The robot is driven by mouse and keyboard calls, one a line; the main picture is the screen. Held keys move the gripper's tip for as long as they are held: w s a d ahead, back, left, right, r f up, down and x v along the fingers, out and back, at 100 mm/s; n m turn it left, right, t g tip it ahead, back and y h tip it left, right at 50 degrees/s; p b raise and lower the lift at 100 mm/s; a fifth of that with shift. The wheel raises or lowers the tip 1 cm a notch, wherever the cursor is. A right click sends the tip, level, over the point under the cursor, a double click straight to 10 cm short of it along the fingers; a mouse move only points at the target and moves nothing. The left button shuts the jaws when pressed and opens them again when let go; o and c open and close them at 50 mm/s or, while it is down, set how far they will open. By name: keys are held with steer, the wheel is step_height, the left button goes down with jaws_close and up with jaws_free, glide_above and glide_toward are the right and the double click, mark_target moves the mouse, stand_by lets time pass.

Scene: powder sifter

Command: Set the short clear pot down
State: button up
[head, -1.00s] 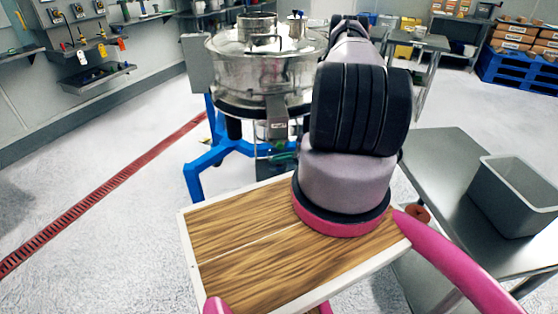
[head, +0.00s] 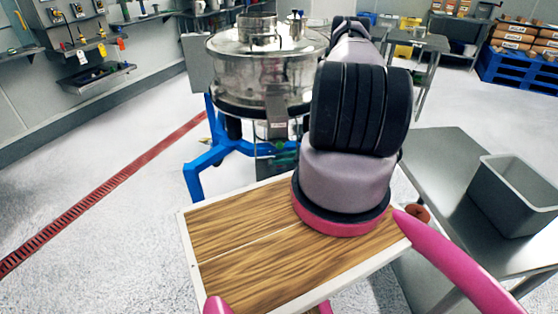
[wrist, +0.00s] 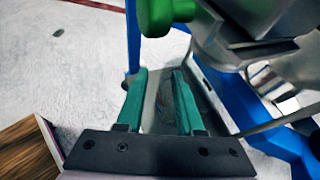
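My gripper shows in the wrist view (wrist: 160,80) as two teal fingers standing apart below the sifter's outlet. A faint see-through shape, seemingly the short clear pot (wrist: 205,105), lies between and behind the fingers and reaches past the right one. Whether the fingers press on it cannot be told, nor can what is under it. In the head view a dim clear shape, probably the same pot (head: 277,168), shows under the sifter, with my arm hiding part of the area.
The steel sifter (head: 262,78) stands on blue legs (head: 212,153). A wood-topped surface with a white rim (head: 235,225) is in front. A steel table (head: 437,155) with a grey bin (head: 515,192) is at right. A green part (wrist: 165,15) hangs close above the fingers. Floor at left is clear.

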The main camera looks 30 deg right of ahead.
steer(key=v, duration=1.1)
steer(key=w+a+r+n+g, duration=0.2)
steer(key=a+r+n, duration=0.2)
steer(key=r, duration=0.7)
steer(key=w+a+r+n+g, duration=0.15)
steer(key=a+r+n, duration=0.25)
steer(key=r, duration=0.7)
steer(key=w+a+r+n+g, duration=0.1)
steer(key=a+r+n+g, duration=0.25)
steer(key=r, duration=0.75)
steer(key=s+a+r+n+t+h, duration=0.2)
steer(key=s+a+r+n, duration=0.3)
steer(key=s+r, duration=0.5)
steer(key=s+a+r+n+t+h, duration=0.2)
steer(key=s+a+r+n+h, duration=0.2)
steer(key=s+r, duration=0.5)
step_height(320, 180, up, 5)
steer(key=shift+s+a+r+n+t+h, duration=0.15)
steer(key=shift+s+a+n+t+h, duration=0.2)
steer(key=shift+a+n, duration=0.55)
steer(key=shift+a, duration=0.2)
